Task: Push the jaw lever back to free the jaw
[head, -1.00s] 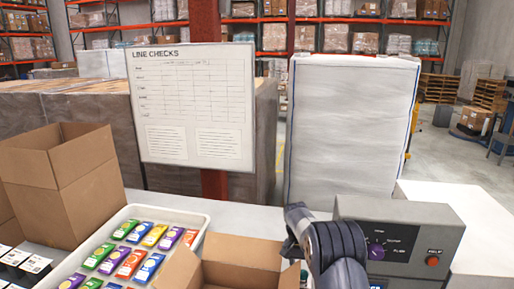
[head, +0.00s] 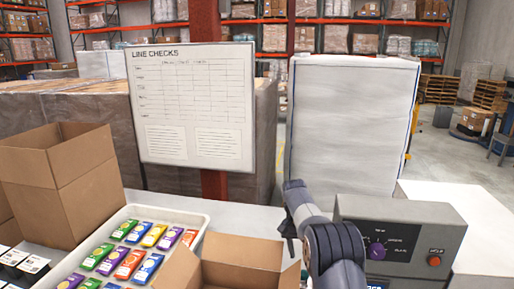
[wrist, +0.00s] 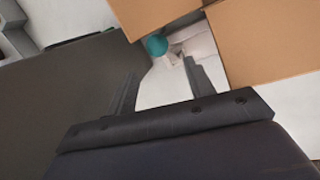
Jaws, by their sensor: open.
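A round teal knob (wrist: 156,45) shows in the wrist view, just beyond my fingertips, beside a pale part and the edge of a cardboard box. It may be the end of the jaw lever, but I cannot tell. My gripper (wrist: 160,70) is open and empty, its two dark fingers apart with a pale surface between them. It looks apart from the knob. In the head view my arm covers the area left of the grey control box (head: 448,228), and the jaw itself is not clearly seen.
An open carton (head: 240,279) stands close to the left of my arm. A white tray (head: 203,226) of colourful packets and a larger open box (head: 88,195) are further left. The control box has a purple dial (head: 376,250) and a red button (head: 434,261).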

